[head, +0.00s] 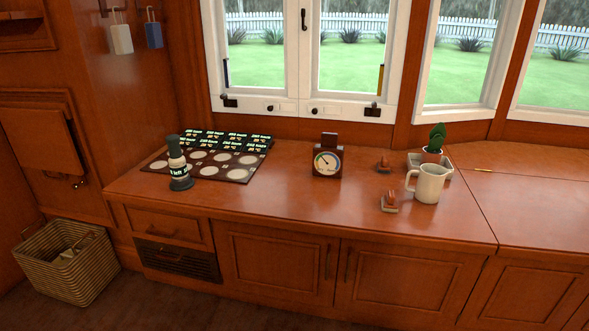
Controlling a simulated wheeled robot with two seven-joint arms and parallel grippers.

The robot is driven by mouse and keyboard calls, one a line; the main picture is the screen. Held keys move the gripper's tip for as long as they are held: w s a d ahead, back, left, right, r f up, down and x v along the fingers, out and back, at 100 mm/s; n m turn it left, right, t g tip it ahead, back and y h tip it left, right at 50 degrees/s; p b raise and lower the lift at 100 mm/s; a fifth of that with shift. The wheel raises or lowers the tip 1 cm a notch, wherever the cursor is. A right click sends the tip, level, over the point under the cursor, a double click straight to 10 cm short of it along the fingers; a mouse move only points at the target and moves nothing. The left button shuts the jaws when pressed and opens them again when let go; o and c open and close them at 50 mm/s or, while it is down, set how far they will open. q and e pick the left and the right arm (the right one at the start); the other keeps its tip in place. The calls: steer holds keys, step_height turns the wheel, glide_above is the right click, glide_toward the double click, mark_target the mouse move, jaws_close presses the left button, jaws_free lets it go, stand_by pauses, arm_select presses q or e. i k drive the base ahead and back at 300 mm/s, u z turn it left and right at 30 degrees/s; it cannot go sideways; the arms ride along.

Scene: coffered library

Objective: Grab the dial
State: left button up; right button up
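The dial (327,163) is a small brown block with a round white face and a dark needle. It stands upright on the wooden counter, below the window and near the middle of the head view. A darker brown piece sticks up at its top. Its face is turned towards me and nothing covers it. Neither of my grippers shows in the head view.
Left on the counter (290,207) are a dark-and-white labelled bottle-like object (178,170) and a board with round discs (242,172). Right are a white mug (428,184), a potted plant (437,138) and two small orange-brown items. A wicker basket (68,275) stands on the floor.

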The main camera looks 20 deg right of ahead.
mark_target(328, 160)
steer(key=u, duration=0.4)
steer(key=i, duration=1.45)
steer(key=z, duration=0.85)
